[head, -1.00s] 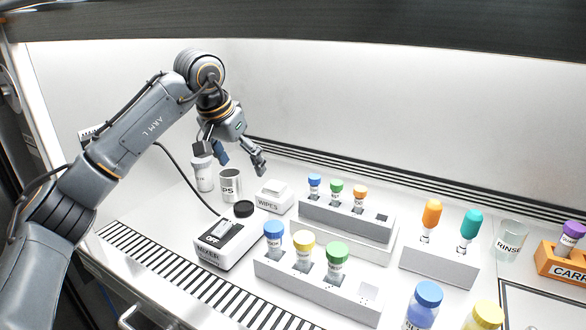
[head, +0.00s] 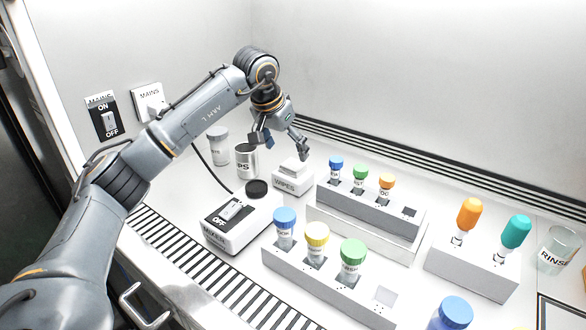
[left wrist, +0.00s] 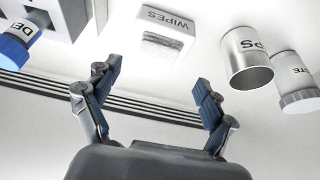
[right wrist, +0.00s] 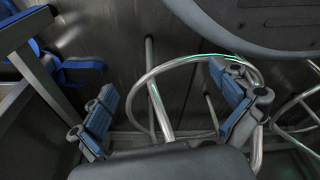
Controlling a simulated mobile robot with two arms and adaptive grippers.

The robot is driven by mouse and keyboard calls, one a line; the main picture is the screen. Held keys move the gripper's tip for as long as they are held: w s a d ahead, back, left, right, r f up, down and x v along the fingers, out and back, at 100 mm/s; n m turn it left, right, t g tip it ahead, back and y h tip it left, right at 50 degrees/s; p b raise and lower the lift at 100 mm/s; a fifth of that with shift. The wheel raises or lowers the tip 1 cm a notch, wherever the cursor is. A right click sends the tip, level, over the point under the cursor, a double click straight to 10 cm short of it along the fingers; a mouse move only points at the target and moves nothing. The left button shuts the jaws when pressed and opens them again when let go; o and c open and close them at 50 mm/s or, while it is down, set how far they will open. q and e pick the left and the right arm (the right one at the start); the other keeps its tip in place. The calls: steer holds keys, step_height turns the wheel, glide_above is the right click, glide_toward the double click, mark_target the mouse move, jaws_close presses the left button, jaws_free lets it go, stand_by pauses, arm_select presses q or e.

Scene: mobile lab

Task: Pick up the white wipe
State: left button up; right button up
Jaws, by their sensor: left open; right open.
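The white wipe (head: 294,166) lies on top of the white box labelled WIPES (head: 291,184), near the back of the bench. My right gripper (right wrist: 172,100) is open and empty, away from the bench, before metal tubing.
A mixer (head: 238,222) is in front. Racks with capped vials (head: 365,215) stand to the right. A rinse beaker (head: 556,250) is far right.

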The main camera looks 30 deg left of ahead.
mark_target(292, 164)
arm_select(q)
steer(key=x, duration=0.5)
steer(key=shift+w+d+f, duration=0.1)
steer(key=shift+f, duration=0.05)
steer(key=c, duration=1)
